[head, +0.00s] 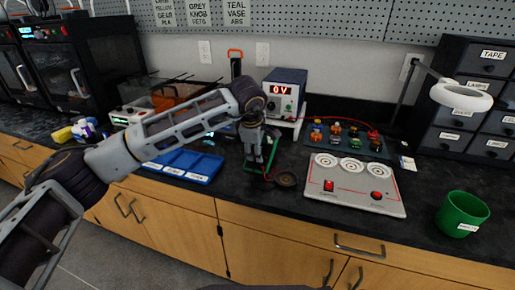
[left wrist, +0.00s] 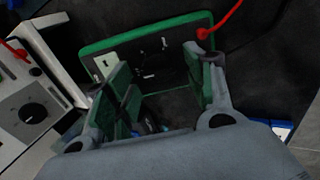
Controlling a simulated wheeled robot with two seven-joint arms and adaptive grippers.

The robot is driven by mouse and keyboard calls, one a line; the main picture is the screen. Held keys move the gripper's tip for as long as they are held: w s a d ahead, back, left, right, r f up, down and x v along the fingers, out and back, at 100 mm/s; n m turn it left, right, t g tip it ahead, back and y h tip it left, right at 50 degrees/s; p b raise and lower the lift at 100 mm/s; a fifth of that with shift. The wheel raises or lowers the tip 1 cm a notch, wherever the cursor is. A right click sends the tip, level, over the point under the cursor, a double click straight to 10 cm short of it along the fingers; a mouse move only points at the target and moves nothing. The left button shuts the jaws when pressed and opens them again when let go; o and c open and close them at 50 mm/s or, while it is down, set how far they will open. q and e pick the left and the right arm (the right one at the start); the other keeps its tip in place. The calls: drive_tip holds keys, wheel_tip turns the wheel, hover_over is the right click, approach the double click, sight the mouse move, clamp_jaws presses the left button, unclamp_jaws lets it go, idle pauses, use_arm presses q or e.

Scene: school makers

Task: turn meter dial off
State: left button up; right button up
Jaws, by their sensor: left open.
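The meter (head: 271,160) has a green frame and a dark face. In the head view it stands behind my left gripper, which hides much of it. In the left wrist view the meter (left wrist: 140,38) shows its green edge, small pale marks and a red lead plugged in at the right. My left gripper (head: 257,163) points down at the meter. In the left wrist view the left gripper (left wrist: 150,65) is open, its two fingers apart in front of the meter's face. The meter's dial is not clear in either view. My right gripper is not in view.
A power supply (head: 285,91) reading "0V" stands behind. A dark round item (head: 287,180) lies close right of the meter. A blue tray (head: 183,166) is left. A grey panel (head: 354,186) with red switches and a green cup (head: 462,214) are right.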

use_arm(q)
drive_tip(key=v, duration=1.1)
drive_tip(key=shift+s+r, duration=0.15)
drive_tip(key=shift+r, duration=0.1)
drive_tip(key=shift+a, duration=0.1)
